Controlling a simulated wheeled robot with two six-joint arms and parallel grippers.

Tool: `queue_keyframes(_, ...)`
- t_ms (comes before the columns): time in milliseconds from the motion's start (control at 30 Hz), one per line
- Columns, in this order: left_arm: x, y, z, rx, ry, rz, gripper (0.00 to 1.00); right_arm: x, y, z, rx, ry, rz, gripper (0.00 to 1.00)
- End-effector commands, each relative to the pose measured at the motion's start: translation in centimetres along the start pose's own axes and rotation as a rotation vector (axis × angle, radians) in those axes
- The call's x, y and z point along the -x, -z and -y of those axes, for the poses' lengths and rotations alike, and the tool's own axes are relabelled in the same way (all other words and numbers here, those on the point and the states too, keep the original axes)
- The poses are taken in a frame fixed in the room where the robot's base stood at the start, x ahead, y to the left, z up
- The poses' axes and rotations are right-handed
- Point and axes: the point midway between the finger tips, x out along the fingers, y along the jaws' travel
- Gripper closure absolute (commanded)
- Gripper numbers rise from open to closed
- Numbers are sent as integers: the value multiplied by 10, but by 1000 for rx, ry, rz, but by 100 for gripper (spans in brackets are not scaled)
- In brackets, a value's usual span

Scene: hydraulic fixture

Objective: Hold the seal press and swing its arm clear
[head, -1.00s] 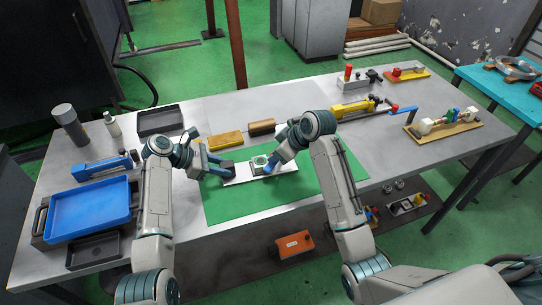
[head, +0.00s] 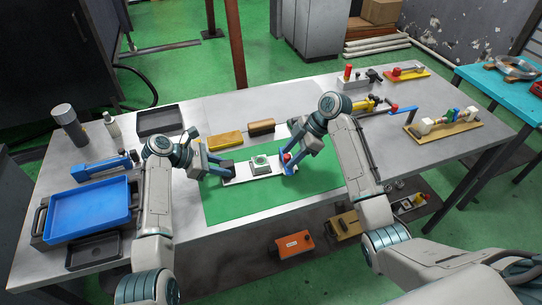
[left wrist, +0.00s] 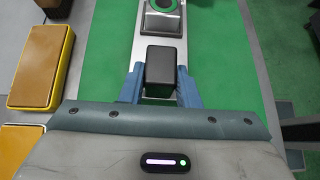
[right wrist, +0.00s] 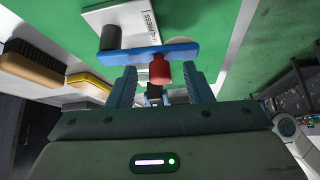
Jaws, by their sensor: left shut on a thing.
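The seal press has a pale base plate (head: 236,174) lying on the green mat, with a block carrying a green ring (head: 260,161) at its middle. My left gripper (head: 226,166) is shut on the black block (left wrist: 162,72) at the plate's left end. The blue arm (right wrist: 140,55) of the press is at the plate's right end, clear of the green ring, with a dark cylinder (right wrist: 113,38) at one end. Its red knob (right wrist: 160,70) stands between the fingers of my right gripper (right wrist: 161,84), with small gaps at both sides. My right fingers partly hide the arm's other parts.
The green mat (head: 240,207) is free in front of the press. A yellow block (head: 225,141) and a brush (head: 261,127) lie behind it. A blue tray (head: 90,210) stands at the left, and other fixtures, one yellow (head: 352,109), stand at the right.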

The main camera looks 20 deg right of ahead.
Motion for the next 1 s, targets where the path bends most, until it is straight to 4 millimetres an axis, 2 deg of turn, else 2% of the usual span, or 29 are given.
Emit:
queue_keyframes(233, 0, 0, 0, -1, 0, 0, 100, 1, 0, 0, -2, -2, 0, 54)
queue_keyframes(367, 0, 0, 0, -1, 0, 0, 100, 12, 0, -1, -2, -4, 3, 54)
queue_keyframes(800, 0, 0, 0, -1, 0, 1, 100, 99, 0, 0, 0, -3, 3, 54)
queue_keyframes(1000, 0, 0, 0, -1, 0, 1, 100, 118, 1, 0, 0, -2, 1, 54)
